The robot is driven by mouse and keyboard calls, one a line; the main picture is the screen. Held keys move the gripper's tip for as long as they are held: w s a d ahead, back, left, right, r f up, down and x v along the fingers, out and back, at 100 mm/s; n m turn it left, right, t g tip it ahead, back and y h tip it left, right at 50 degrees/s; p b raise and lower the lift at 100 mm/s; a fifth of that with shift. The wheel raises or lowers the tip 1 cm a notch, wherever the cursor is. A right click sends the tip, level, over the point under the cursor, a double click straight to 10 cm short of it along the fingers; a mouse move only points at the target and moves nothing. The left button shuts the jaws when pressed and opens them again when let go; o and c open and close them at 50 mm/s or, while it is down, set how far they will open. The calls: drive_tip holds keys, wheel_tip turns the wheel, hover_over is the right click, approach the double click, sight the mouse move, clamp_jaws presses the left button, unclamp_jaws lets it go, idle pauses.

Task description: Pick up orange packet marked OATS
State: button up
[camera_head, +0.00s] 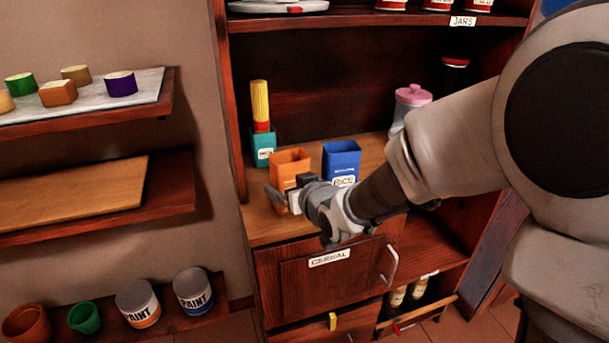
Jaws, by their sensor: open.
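The orange packet (290,162) stands upright, open at the top, on the wooden counter of the cabinet. Its lower front is mostly hidden behind my gripper, and I cannot read a label on it. My gripper (287,190) is open and empty, directly in front of the packet's lower part. Its fingers overlap the packet in this view; I cannot tell whether they touch it.
A blue packet marked RICE (342,158) stands close on the right. A teal container (263,147) with a yellow and red item is behind left. A pink-lidded jar (411,98) stands behind my arm. The CEREAL drawer (325,283) is below the counter.

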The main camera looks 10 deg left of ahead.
sight(284, 165)
drive_tip(key=shift+w+a+f, duration=0.1)
drive_tip(key=shift+w+a, duration=0.05)
drive_tip(key=shift+w, duration=0.05)
drive_tip(key=c, duration=1.2)
drive_tip(key=shift+c, duration=0.2)
drive_tip(key=shift+r, duration=0.3)
wheel_tip(284, 165, up, 9)
drive_tip(key=p, duration=0.4)
drive_tip(key=shift+r, duration=0.2)
